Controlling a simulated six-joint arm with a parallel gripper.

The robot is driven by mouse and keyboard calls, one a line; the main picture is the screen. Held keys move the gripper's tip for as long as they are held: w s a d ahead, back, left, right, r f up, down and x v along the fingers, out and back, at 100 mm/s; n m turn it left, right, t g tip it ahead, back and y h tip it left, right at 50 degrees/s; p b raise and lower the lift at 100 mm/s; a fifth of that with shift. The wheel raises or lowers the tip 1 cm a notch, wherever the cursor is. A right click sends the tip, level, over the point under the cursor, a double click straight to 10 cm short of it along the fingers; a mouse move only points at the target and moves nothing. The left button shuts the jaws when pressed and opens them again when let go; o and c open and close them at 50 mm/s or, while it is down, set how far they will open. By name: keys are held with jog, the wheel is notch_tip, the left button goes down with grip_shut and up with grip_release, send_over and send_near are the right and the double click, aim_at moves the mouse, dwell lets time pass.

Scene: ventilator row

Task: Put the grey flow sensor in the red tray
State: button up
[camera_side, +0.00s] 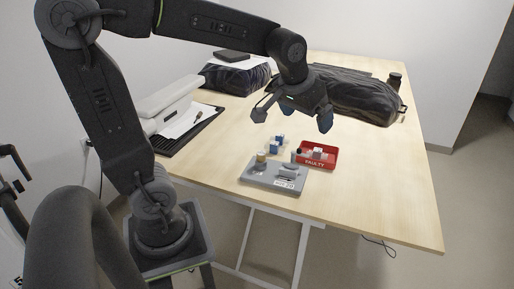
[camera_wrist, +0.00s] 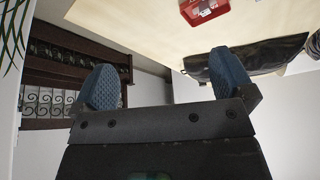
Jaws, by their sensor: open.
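The red tray (camera_side: 330,163), marked FAULTY, sits on the wooden table with small pale pieces in it. It also shows at the top of the wrist view (camera_wrist: 220,9). A grey board (camera_side: 262,183) lies just left of and in front of the tray, with several small parts on it. A grey part (camera_side: 288,172) sits on the board's right side; I cannot tell if it is the flow sensor. My gripper (camera_side: 292,122) is open and empty, above the table behind the board and tray. Its blue fingertips are spread apart in the wrist view (camera_wrist: 165,85).
Small blue-and-white pieces (camera_side: 277,142) lie behind the board. A white device (camera_side: 167,103) and a black clipboard (camera_side: 190,132) are at left. The table's right side is clear.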

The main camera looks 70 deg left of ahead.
jog(key=s+d+f+m+h, duration=0.1)
jog(key=s+d+m, duration=0.2)
jog(key=s, duration=1.1)
jog(key=d, duration=0.3)
jog(key=shift+s+d+f+m+t+h, duration=0.2)
jog(key=shift+s+m+t+h, duration=0.1)
jog(key=shift+m+t, duration=0.1)
